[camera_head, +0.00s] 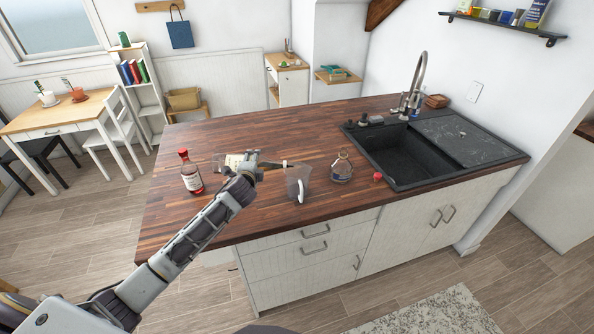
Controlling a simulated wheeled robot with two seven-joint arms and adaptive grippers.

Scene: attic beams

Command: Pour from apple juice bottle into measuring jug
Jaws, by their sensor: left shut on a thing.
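My left gripper (250,167) is shut on a clear bottle with a cream label (233,161), which I take to be the apple juice bottle. The bottle appears tipped over to about level, its base to the left; the gripper hides its middle. A thin dark part beyond the fingers points right toward the measuring jug. The measuring jug (298,183) is clear, with a pale handle, and stands upright on the wooden counter (330,125) just right of the gripper. I cannot tell whether liquid is flowing or in the jug. My right gripper is not in view.
A round glass vessel (342,167) and a small red item (377,177) are right of the jug, before the black sink (410,147).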

